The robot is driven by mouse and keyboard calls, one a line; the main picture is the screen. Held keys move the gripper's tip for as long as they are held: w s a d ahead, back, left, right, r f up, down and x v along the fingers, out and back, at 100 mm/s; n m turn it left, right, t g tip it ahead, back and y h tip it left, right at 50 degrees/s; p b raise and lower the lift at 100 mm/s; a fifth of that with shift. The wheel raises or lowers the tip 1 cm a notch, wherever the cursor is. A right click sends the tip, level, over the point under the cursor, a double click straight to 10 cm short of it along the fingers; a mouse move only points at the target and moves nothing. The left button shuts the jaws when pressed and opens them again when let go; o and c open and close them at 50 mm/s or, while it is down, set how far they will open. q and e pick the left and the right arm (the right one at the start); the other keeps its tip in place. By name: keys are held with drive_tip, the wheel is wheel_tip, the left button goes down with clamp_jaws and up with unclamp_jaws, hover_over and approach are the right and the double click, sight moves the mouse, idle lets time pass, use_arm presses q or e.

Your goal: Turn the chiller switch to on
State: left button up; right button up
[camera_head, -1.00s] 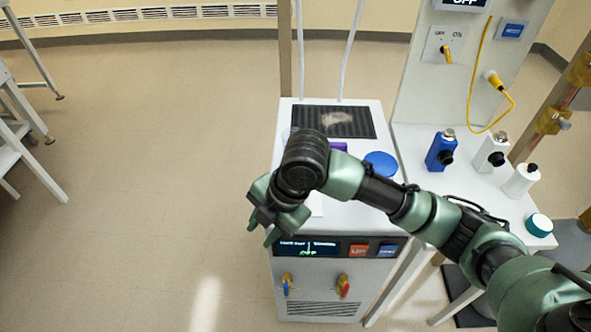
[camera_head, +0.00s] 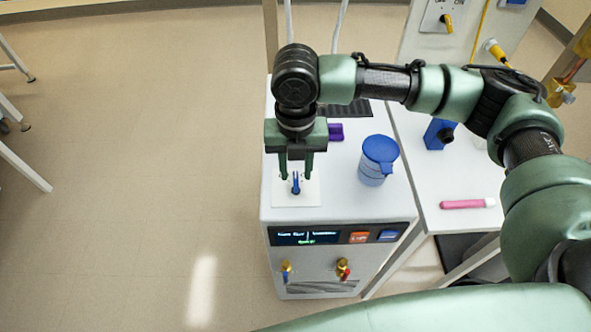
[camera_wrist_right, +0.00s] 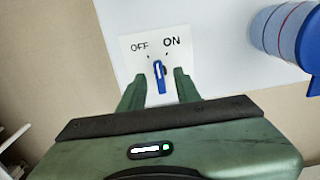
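The chiller (camera_head: 335,212) is a white box in the middle of the head view. A white plate (camera_head: 311,199) with a blue switch lever (camera_head: 296,186) lies on its top, near the front left. In the right wrist view the plate (camera_wrist_right: 131,62) reads OFF on the left and ON on the right. The lever (camera_wrist_right: 161,82) stands between and below these words; its exact setting is hard to tell. My right gripper (camera_head: 296,176) points down over the plate, fingers open on either side of the lever, apart from it. My left gripper is not in view.
A blue-lidded jug (camera_head: 376,165) stands on the chiller, right of the plate. A purple item (camera_head: 335,131) lies behind it.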

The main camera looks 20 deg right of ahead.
drive_tip(key=shift+f, duration=0.75)
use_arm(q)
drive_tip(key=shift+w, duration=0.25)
use_arm(e)
clamp_jaws()
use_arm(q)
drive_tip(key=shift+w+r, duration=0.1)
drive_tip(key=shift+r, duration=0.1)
